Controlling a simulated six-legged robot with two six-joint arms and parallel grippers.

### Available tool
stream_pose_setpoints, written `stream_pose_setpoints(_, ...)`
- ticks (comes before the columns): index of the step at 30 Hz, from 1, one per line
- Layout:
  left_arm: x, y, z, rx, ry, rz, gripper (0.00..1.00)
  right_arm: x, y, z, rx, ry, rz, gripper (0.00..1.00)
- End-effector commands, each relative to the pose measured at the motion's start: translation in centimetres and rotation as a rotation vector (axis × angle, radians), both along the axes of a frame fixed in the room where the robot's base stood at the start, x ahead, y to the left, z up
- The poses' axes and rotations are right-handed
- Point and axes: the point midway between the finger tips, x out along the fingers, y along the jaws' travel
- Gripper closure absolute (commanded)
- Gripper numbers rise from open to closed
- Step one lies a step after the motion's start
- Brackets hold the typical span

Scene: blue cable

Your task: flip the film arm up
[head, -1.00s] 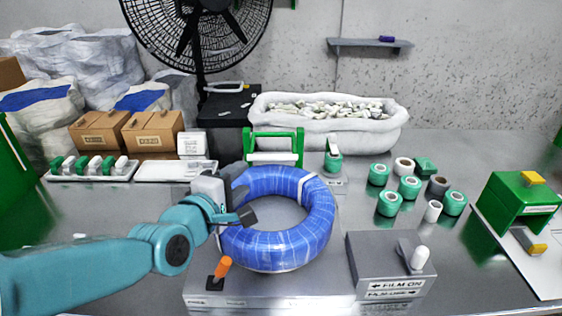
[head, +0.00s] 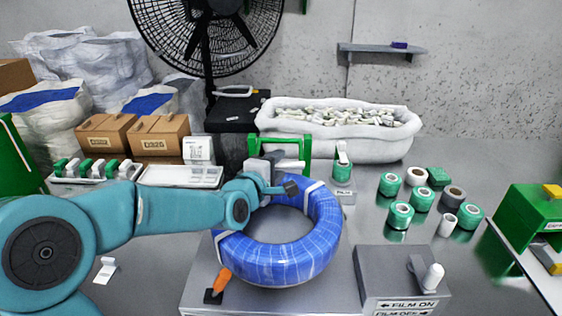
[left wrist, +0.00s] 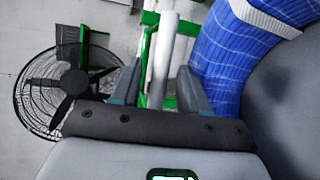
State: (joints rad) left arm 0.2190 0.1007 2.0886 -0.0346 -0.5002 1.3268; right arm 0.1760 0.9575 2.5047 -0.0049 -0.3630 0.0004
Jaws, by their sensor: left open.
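A blue wrapped cable coil (head: 290,262) lies on the grey bench plate, with white bands around it. Behind it stands a green frame (head: 308,150) with a white bar across it; I cannot tell whether this is the film arm. My left gripper (head: 279,174) is open over the coil's back edge, just in front of the frame. In the left wrist view, the white bar (left wrist: 162,60) shows between the spread fingers of the gripper (left wrist: 160,88); contact cannot be told. The coil (left wrist: 235,50) is beside them at right. My right gripper is out of view.
A grey box (head: 400,280) labelled FILM ON has a white-knobbed lever (head: 430,278) at front right. An orange handle (head: 222,280) stands front left of the coil. Green and white rolls (head: 401,214) stand right. A white bin (head: 340,143) is behind.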

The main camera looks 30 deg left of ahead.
Motion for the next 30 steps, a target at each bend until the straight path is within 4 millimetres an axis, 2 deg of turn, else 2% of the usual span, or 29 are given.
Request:
stream_pose_setpoints(3,1.7,0.2,-0.3,0.0,0.001,-0.001,0.56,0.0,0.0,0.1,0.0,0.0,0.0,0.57)
stream_pose_setpoints(6,2.4,0.3,-0.4,0.0,0.001,-0.001,0.56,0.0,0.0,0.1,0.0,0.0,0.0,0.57)
stream_pose_setpoints(15,2.8,0.4,-0.5,0.0,0.0,0.0,0.56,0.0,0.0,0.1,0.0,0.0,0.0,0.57)
stream_pose_setpoints(16,2.8,0.4,-0.5,0.0,0.0,0.0,0.59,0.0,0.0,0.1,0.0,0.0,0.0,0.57)
stream_pose_setpoints(18,2.8,0.4,-0.5,0.0,0.0,0.0,0.82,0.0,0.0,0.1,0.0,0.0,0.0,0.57)
stream_pose_setpoints(20,2.8,0.4,-0.5,0.0,0.0,0.0,1.0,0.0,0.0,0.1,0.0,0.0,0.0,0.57)
stream_pose_setpoints(30,2.8,0.5,0.1,-0.011,0.02,0.002,1.0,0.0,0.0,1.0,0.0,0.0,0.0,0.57)
